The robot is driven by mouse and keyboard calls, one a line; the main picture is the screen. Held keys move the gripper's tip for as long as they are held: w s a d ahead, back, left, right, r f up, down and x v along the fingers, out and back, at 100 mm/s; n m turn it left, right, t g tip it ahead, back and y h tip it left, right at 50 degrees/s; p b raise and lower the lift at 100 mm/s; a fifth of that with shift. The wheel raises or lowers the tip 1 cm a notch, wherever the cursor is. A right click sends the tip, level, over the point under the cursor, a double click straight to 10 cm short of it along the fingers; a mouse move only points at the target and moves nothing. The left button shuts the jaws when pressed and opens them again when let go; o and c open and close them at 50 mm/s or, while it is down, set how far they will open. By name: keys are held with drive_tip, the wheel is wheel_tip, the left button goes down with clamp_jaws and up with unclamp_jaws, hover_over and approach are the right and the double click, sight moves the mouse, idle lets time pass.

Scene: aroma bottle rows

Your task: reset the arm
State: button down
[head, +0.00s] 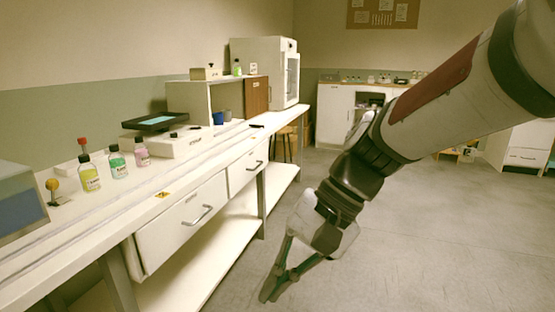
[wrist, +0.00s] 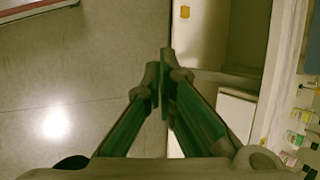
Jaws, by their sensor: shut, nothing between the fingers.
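My gripper (head: 268,294) hangs at the end of my arm, over the open floor to the right of the bench in the head view. It points down and to the left. In the wrist view my gripper (wrist: 163,75) has its two fingertips together, with nothing between them. My arm reaches in from the upper right of the head view and is clear of the bench and the bottles.
A long white bench (head: 150,205) with drawers runs along the left. A yellow bottle (head: 89,174), a green bottle (head: 117,162) and a pink bottle (head: 141,152) stand on it. A white oven (head: 262,68) stands farther back. The grey floor (head: 420,240) is free.

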drive_tip(key=s+d+n+t+h, duration=0.25)
drive_tip(key=s+d+h, duration=0.45)
drive_tip(key=s+d, duration=1.2)
wheel_tip(320, 180, up, 27)
drive_tip(key=t+p, duration=0.3)
drive_tip(key=p, duration=2.2)
drive_tip(key=shift+w+d+t+p, duration=0.15)
drive_tip(key=shift+t+p, duration=0.2)
drive_tip(key=shift+p, duration=0.05)
